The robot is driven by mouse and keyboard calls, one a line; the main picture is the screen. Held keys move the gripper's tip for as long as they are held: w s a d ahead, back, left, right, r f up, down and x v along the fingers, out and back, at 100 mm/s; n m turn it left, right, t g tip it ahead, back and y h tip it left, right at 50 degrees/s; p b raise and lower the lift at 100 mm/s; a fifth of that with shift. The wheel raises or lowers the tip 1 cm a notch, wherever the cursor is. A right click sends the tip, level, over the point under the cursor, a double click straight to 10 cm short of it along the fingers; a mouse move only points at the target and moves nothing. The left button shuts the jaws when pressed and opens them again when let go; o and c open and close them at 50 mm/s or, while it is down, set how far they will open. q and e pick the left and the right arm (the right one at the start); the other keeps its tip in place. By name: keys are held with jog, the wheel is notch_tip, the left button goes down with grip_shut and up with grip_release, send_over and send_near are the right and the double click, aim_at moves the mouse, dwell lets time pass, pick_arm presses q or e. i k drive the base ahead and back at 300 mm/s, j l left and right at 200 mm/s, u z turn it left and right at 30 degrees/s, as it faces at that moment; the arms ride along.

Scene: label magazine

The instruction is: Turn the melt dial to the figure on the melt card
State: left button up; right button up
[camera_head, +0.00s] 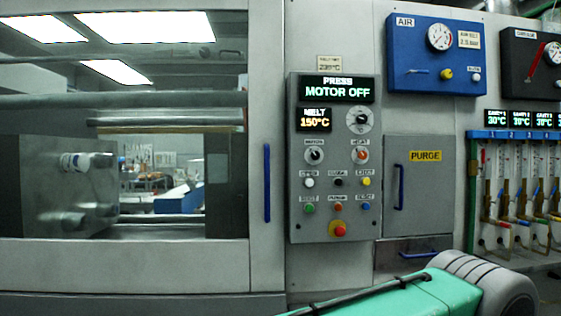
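The melt dial (360,121) is a round pale knob with a dark centre, at the upper right of the grey control panel (295,180). The melt display (314,120) to its left reads 150°C. The melt card (329,62) is a small beige label fixed above the panel; its figure is in the two hundreds, but too small to read surely. Nothing touches the dial. Neither of my grippers is in view.
A motor display (337,89) reads MOTOR OFF. Below the dial are two knobs, several coloured buttons and a red stop button (339,230). A blue door handle (267,183) stands left of the panel, a purge door (411,190) right. My green arm link crosses the lower right.

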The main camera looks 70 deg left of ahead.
aim_at(362, 118)
jog(key=u, duration=1.95)
